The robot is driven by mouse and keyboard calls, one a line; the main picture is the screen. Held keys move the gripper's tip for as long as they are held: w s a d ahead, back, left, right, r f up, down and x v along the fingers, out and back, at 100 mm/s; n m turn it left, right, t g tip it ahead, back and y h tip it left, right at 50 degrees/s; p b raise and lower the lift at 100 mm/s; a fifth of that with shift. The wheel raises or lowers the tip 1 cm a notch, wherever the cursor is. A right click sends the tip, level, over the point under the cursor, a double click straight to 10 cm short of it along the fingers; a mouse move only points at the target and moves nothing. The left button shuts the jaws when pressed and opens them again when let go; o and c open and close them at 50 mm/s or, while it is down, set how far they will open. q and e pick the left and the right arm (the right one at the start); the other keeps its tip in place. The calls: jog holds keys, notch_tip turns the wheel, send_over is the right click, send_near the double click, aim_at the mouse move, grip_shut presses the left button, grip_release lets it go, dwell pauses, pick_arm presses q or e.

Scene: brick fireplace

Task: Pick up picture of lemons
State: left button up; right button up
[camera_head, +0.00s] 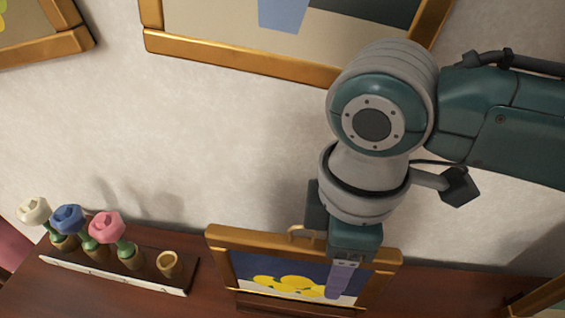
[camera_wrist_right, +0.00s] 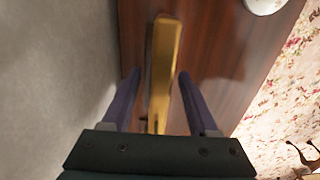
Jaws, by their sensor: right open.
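The picture of lemons (camera_head: 288,284) has a gold frame, a dark blue background and yellow lemons. It stands upright on the brown wooden shelf at the bottom of the head view. My right gripper (camera_head: 338,282) comes down over the right part of its top edge, with one purple finger in front of the picture. In the right wrist view, the gold top edge of the picture (camera_wrist_right: 165,48) lies between the two open fingers of my right gripper (camera_wrist_right: 160,73). Gaps show on both sides of it. My left gripper is not in view.
A planter holder (camera_head: 150,277) with white, blue and pink flowers and an empty small pot stands left on the shelf (camera_head: 215,300). Another gold frame (camera_head: 540,300) is at the lower right. Large framed pictures (camera_head: 235,58) hang on the wall. A white round object (camera_wrist_right: 265,5) shows in the wrist view.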

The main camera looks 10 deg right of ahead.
jog(key=shift+f, duration=0.45)
jog(key=shift+c, duration=0.2)
grip_shut()
